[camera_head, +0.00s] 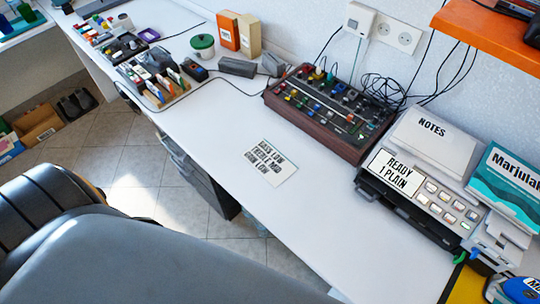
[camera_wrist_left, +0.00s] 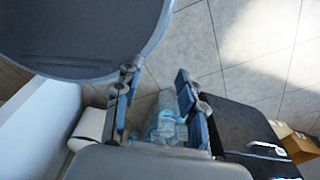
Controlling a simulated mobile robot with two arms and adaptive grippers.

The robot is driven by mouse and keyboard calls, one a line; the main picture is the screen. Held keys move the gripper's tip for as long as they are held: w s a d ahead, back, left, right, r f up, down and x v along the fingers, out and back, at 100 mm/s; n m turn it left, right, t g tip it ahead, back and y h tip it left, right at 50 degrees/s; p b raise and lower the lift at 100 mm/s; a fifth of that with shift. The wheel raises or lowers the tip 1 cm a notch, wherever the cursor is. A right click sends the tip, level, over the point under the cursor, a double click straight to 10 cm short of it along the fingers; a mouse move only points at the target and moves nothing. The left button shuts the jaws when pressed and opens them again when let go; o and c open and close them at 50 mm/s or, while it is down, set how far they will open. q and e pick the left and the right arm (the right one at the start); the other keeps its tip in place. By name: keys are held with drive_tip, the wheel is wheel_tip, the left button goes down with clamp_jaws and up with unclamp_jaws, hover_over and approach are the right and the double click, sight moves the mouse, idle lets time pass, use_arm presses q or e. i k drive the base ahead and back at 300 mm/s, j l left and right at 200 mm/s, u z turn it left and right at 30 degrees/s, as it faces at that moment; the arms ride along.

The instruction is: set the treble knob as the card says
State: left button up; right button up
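The mixer (camera_head: 330,108), a dark panel with brown sides and several coloured knobs, sits on the white desk against the wall. Its knob labels are too small to read, so I cannot tell which knob is treble. The card (camera_head: 270,163) lies flat on the desk in front of the mixer, with three lines of bold black print. The first line seems to be about bass and the second about treble; the settings are not surely legible. My left gripper (camera_wrist_left: 156,72) is open and empty in the left wrist view, above the tiled floor. My right gripper is not in view.
A printer (camera_head: 420,200) with a "READY 1 PLAIN" display stands right of the mixer. Cables (camera_head: 381,88) tangle behind the mixer. An orange shelf (camera_head: 490,36) overhangs at the upper right. The desk (camera_head: 330,215) is clear around the card. Boxes (camera_head: 240,33) stand farther left.

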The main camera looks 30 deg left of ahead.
sight(376, 119)
drive_tip(key=k+z, duration=0.15)
drive_tip(key=z, duration=0.2)
drive_tip(key=k+l+z, duration=0.1)
drive_tip(key=z, duration=0.25)
drive_tip(key=k+l+z, duration=0.15)
drive_tip(key=z, duration=0.2)
